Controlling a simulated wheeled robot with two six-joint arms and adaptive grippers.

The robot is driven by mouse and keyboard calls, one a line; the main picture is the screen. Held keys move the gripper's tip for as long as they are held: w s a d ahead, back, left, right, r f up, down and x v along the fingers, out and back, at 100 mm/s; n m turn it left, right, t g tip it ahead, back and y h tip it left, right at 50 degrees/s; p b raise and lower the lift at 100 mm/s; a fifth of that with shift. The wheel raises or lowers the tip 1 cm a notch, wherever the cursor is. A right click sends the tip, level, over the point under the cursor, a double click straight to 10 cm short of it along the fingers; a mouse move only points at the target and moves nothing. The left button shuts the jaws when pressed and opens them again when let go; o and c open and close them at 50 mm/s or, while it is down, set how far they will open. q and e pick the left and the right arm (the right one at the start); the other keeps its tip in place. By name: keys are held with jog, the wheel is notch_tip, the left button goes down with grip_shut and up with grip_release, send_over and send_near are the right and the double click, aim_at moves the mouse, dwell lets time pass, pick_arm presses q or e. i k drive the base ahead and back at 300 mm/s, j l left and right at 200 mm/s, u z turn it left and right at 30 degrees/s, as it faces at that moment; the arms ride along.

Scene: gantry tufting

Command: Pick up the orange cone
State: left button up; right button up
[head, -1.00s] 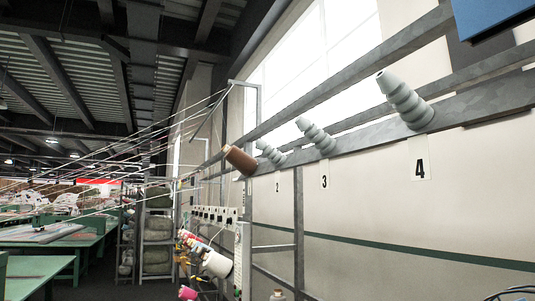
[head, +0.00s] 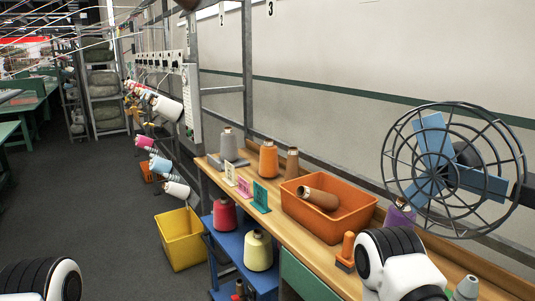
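An orange thread cone (head: 268,158) stands upright on the wooden bench (head: 292,240), towards its far end. It is between a grey cone (head: 228,145) on its left and a slim brown cone (head: 292,163) close on its right. Parts of my arms show at the bottom left and bottom right corners, but neither gripper is in view. Nothing visible touches the orange cone.
An orange bin (head: 340,222) with a brown cone lying in it stands nearer, right of the orange cone. Small numbered cards (head: 244,186) stand in front. A caged fan (head: 450,170) is at right. A small orange upright object (head: 346,252) stands near my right arm.

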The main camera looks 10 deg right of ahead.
aim_at(269, 165)
jog(key=i+j+z, duration=0.15)
jog(key=i+j, duration=2.65)
